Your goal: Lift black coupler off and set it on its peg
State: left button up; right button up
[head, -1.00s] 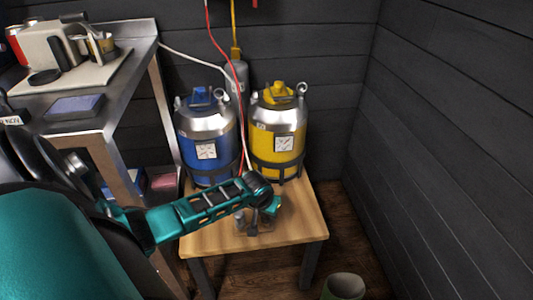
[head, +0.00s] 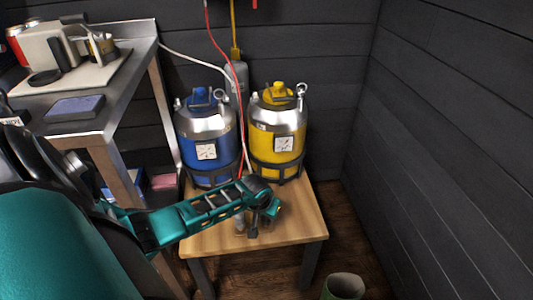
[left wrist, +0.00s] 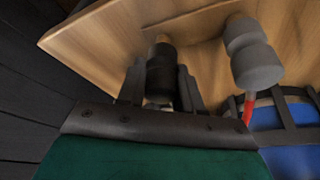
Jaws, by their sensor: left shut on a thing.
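The black coupler (left wrist: 160,75) is between the two dark fingers of my left gripper (left wrist: 160,88) in the left wrist view; the gripper is shut on it. A narrower stub shows at its far end; I cannot tell whether it sits on a peg. The grey coupler (left wrist: 252,55) is to its right, apart from the fingers, with a red hose near it. In the head view my left gripper (head: 253,230) is low over the wooden table, in front of the kegs, and the wrist hides much of it. My right gripper is not in view.
A blue keg (head: 206,150) and a yellow keg (head: 277,140) stand at the back of the wooden table (head: 300,225). A red hose (head: 239,90) hangs beside the blue keg. A steel counter (head: 125,75) is at left. The table's right front is clear.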

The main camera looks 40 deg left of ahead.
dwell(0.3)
pick_arm(q)
jog(key=o, duration=1.1)
jog(key=shift+o, duration=0.4)
jog(key=o, duration=0.5)
jog(key=shift+r, duration=0.1)
